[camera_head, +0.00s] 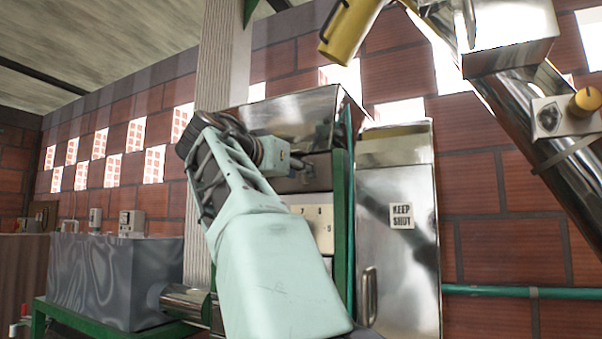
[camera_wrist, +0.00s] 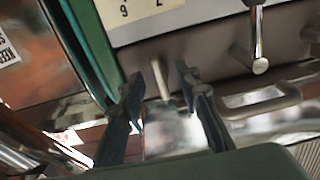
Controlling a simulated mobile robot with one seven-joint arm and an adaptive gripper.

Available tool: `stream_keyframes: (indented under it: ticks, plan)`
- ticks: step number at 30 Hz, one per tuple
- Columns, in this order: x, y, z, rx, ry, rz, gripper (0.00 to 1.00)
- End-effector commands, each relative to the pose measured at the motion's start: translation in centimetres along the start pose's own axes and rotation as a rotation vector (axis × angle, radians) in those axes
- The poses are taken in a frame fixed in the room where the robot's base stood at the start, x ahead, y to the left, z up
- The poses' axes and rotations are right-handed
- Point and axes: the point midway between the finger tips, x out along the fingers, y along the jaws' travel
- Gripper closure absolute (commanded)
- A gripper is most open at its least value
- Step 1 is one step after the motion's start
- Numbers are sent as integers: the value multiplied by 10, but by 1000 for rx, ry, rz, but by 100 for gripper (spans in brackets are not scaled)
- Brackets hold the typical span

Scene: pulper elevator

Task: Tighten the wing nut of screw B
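My gripper (camera_wrist: 160,88) is open in the wrist view, its two dark fingers apart. A short metal peg-like part (camera_wrist: 160,72) shows between the fingertips, with visible gaps on both sides. I cannot tell whether it is the wing nut of screw B; no letter B is legible. In the head view my gripper (camera_head: 297,163) is small and partly hidden by my pale green arm, close to the metal machine (camera_head: 300,105). The fingertips are too small to judge there.
In the wrist view a rod with a rounded end (camera_wrist: 259,45) and a metal handle (camera_wrist: 262,102) stand right of the fingers. A green post (camera_wrist: 88,45) is at left. A numbered plate (camera_head: 318,222) and a steel cabinet marked KEEP SHUT (camera_head: 385,250) show in the head view.

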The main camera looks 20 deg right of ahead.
Motion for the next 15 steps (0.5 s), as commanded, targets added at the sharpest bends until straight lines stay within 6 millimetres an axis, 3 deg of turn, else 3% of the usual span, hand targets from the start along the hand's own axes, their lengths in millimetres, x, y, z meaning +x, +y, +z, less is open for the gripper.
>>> stream_keyframes:
  ticks: [9, 15]
  plan:
    - [-64, -1, 0, 0, 0, -5, 69]
    - [-94, 0, 0, 1, 0, -3, 69]
